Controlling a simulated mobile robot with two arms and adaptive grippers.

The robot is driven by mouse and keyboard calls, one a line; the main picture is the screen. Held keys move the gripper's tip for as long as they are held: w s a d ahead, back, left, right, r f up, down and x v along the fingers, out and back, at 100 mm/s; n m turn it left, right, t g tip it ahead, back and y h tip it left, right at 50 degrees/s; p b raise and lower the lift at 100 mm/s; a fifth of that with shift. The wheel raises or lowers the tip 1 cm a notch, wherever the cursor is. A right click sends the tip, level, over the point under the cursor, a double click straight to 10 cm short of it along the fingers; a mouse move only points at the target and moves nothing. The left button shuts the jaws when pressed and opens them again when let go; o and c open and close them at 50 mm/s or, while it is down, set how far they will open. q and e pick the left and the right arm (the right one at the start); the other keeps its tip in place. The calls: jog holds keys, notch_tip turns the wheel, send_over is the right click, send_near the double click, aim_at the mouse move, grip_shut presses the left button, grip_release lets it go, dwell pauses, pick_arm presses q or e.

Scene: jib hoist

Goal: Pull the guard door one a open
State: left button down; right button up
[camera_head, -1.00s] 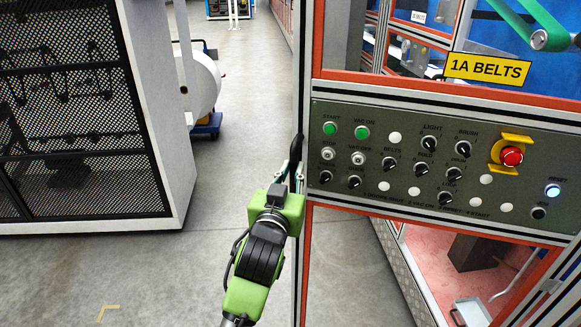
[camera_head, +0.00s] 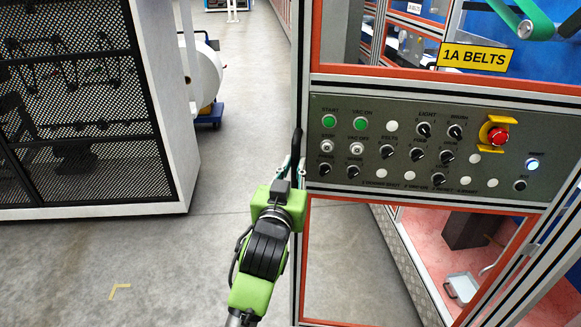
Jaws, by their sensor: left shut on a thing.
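Guard door one a appears to be the tall framed door with silver and orange edges (camera_head: 302,250) on the right of the head view. A black upright handle (camera_head: 297,143) sits on its left edge. My left gripper (camera_head: 292,165) is at the lower part of this handle, shut on it. The fingers are small and partly hidden behind the green wrist, so their exact hold is hard to see. My right gripper is not in view.
A grey control panel (camera_head: 400,188) with knobs and a red stop button (camera_head: 497,135) is beside the handle, under a yellow 1A BELTS sign (camera_head: 477,56). A black mesh cabinet (camera_head: 80,110) stands at left. Grey floor (camera_head: 235,110) between is clear.

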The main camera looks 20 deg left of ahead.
pick_arm(q)
jog(key=c, duration=2.3)
grip_release()
jog(key=shift+w+d+r, duration=0.1)
jog(key=shift+d, duration=0.6)
jog(key=shift+a, duration=0.1)
jog(key=s, duration=0.5)
jog(key=s+d, duration=0.1)
jog(key=s, duration=0.1)
jog(key=shift+s, duration=0.2)
jog(key=shift+d, duration=0.15)
